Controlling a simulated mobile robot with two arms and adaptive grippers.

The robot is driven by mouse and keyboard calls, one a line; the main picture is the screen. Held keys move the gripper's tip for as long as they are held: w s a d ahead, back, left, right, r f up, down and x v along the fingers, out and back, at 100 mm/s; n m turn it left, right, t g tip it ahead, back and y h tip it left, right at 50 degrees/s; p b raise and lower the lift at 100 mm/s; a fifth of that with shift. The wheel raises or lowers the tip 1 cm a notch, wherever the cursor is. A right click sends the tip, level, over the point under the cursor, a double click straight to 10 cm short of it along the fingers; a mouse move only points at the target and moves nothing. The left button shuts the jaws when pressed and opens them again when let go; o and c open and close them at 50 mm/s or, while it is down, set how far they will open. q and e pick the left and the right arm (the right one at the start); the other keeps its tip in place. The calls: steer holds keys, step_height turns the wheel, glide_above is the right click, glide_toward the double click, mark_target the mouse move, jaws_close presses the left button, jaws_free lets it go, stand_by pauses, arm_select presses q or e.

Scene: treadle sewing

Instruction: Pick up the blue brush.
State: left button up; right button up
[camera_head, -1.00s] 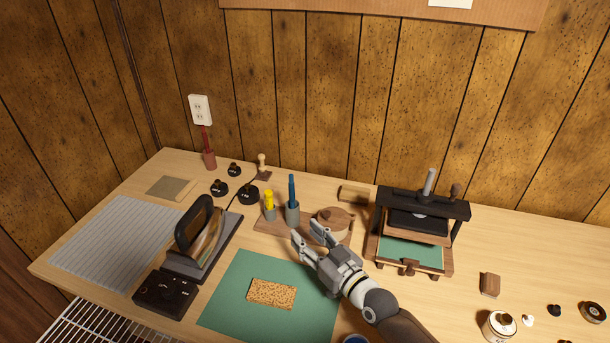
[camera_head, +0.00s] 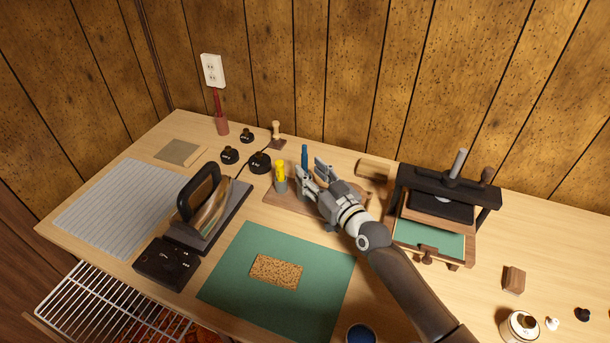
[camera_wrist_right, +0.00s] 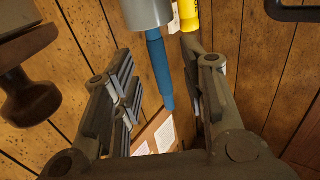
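The blue brush (camera_head: 304,157) stands upright in a grey cup on a wooden tray (camera_head: 283,200). Its lower part is hidden behind my right gripper (camera_head: 310,168) in the head view. In the right wrist view, which looks upside down, the brush (camera_wrist_right: 160,66) comes out of the grey cup (camera_wrist_right: 147,13). It lies between the two spread fingers of my right gripper (camera_wrist_right: 158,58), with space on both sides. The right gripper is open and empty. My left gripper is not in view.
A wooden stamp press (camera_head: 440,215) is to the right. A black-handled holder (camera_head: 205,215) is to the left. A green mat (camera_head: 235,285) with a cork block (camera_head: 276,271) lies in front.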

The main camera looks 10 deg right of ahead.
mark_target(306, 168)
steer(key=x, duration=0.2)
steer(key=b+x, duration=0.1)
steer(key=x, duration=0.1)
steer(key=shift+f, duration=0.2)
steer(key=shift+s+d+r, duration=0.1)
steer(key=shift+s, duration=0.05)
jaws_close()
